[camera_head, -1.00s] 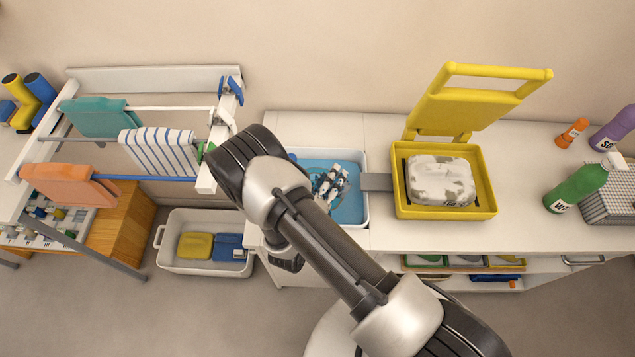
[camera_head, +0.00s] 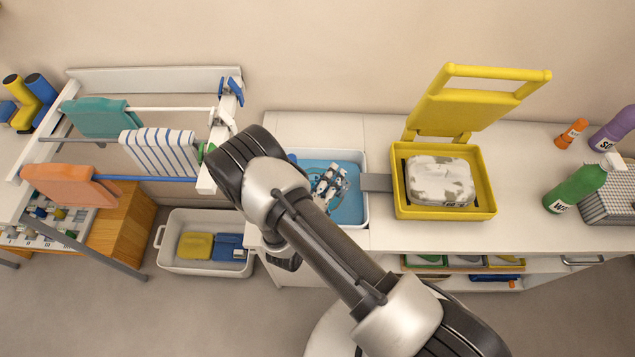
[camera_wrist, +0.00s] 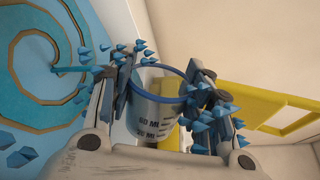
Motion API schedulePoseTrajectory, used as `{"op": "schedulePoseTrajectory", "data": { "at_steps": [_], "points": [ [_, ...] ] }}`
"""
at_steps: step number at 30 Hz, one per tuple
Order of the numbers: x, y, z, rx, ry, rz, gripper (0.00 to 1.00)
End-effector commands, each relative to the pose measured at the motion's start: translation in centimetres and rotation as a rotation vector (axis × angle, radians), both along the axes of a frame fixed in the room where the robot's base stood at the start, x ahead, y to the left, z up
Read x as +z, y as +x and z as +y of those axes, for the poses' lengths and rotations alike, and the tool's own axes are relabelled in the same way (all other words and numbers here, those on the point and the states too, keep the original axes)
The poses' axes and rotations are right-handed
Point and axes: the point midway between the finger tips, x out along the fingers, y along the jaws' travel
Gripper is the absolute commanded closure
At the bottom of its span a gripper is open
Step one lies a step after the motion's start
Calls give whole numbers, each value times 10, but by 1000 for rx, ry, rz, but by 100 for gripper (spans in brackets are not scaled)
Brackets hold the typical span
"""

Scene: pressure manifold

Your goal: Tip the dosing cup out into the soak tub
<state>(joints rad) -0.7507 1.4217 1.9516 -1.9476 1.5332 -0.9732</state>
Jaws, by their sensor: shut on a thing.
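In the head view my gripper (camera_head: 330,182) is over the soak tub (camera_head: 364,190), a white tub with blue inside, and partly behind my arm. I cannot make out the cup there. The tub's swirled blue inside fills the left of the wrist view (camera_wrist: 40,75). The cup's contents and exact tilt are unclear.
Small blue cone shapes (camera_wrist: 205,125) surround the fingers. An open yellow box (camera_head: 402,206) holding a mottled white block (camera_head: 440,182) stands close right of the tub. A drying rack (camera_head: 150,108) stands left. A green bottle (camera_head: 576,190) stands farther right.

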Motion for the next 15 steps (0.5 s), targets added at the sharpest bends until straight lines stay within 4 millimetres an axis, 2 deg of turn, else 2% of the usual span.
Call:
{"op": "schedulePoseTrajectory", "data": {
  "at_steps": [15],
  "points": [
    [1,1,1,0,-49,27,78]
  ]
}}
